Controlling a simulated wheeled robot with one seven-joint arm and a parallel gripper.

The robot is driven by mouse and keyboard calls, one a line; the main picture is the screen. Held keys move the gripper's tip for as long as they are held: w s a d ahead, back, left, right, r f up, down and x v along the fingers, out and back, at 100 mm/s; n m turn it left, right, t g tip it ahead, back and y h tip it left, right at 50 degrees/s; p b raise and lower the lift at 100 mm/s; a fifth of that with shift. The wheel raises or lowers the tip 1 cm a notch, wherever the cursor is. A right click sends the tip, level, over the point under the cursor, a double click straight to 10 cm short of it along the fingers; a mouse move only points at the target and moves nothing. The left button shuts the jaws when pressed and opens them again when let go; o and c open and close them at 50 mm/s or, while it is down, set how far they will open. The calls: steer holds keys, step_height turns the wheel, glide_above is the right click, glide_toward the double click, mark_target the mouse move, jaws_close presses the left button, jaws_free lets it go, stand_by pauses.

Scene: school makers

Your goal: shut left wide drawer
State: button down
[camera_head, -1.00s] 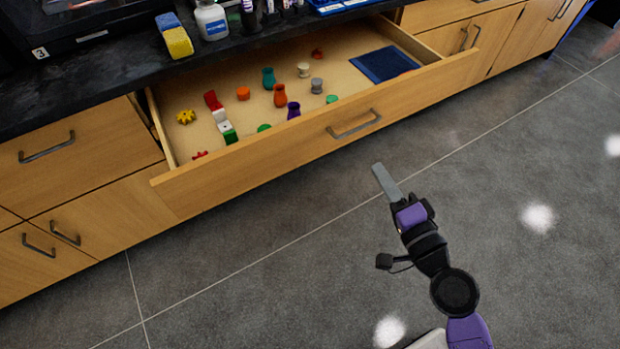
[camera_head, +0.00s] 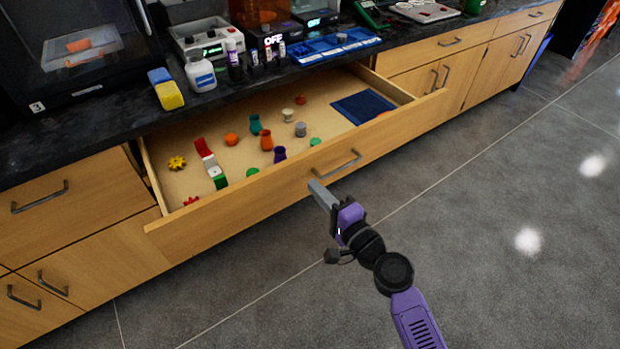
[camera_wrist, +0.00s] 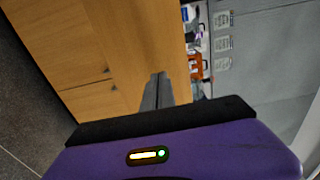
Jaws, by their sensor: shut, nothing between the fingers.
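The wide wooden drawer (camera_head: 225,215) stands pulled out from the cabinet in the head view. Its dark bar handle (camera_head: 335,165) is in the middle of its front. My gripper (camera_head: 314,186) is shut and empty, with its tips close to the drawer front just below and left of the handle. I cannot tell whether they touch it. In the wrist view my shut fingers (camera_wrist: 158,82) point toward a wooden front (camera_wrist: 115,45); the handle of the wide drawer cannot be made out there.
The open drawer holds several small coloured pieces and a blue square tray (camera_head: 363,106). The dark countertop (camera_head: 60,140) above carries a yellow and blue sponge (camera_head: 166,89), bottles and machines. A closed drawer (camera_head: 75,205) is at the left. The grey floor (camera_head: 470,240) in front is clear.

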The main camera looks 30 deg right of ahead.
mark_target(303, 174)
steer(key=shift+w, duration=1.65)
